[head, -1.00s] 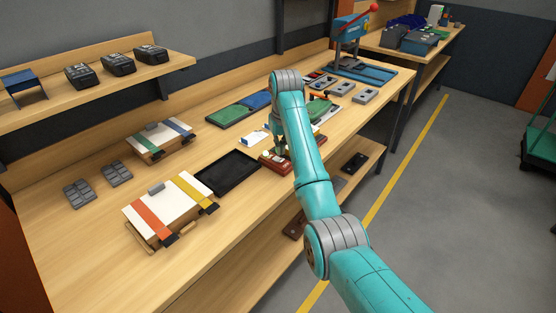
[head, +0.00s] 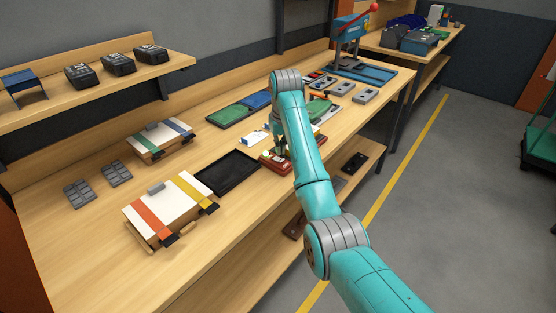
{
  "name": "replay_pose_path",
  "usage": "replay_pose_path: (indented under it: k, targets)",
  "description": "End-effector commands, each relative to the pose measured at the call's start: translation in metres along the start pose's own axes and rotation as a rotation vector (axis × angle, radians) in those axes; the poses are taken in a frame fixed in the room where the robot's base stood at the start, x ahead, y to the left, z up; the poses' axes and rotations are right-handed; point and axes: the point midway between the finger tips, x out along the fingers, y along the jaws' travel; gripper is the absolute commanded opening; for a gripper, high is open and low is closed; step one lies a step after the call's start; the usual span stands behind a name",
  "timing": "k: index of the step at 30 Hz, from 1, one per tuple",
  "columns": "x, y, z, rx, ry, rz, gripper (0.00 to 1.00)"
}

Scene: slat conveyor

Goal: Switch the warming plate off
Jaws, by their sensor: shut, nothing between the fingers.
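A low red-based device (head: 268,164) sits on the bench near its front edge, with a small pale round spot on its left end. It may be the warming plate, but I cannot tell for certain. My gripper (head: 281,152) is small and dark in the head view, pointing down at this device. I cannot tell whether its tips touch it. My arm hides the device's right part, and any switch is too small to make out.
A black tray (head: 229,172) lies just left of the device. A small white and blue box (head: 255,138) and a green tray (head: 229,114) lie behind. Strapped white-topped cases (head: 168,208) stand to the left. A red-handled press (head: 352,48) stands at the far end.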

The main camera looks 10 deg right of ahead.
Motion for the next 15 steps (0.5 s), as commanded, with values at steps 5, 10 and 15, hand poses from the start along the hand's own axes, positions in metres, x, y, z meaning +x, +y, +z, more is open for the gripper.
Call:
replay_pose_path:
  k: [5,10,15]
  targets:
    - [0.001,0.0,0.0002,0.0,0.0,0.0,0.0]
    - [0.0031,0.0,0.0005,0.0,0.0,0.0,0.0]
    - [0.0053,0.0,0.0008,0.0,0.0,0.0,0.0]
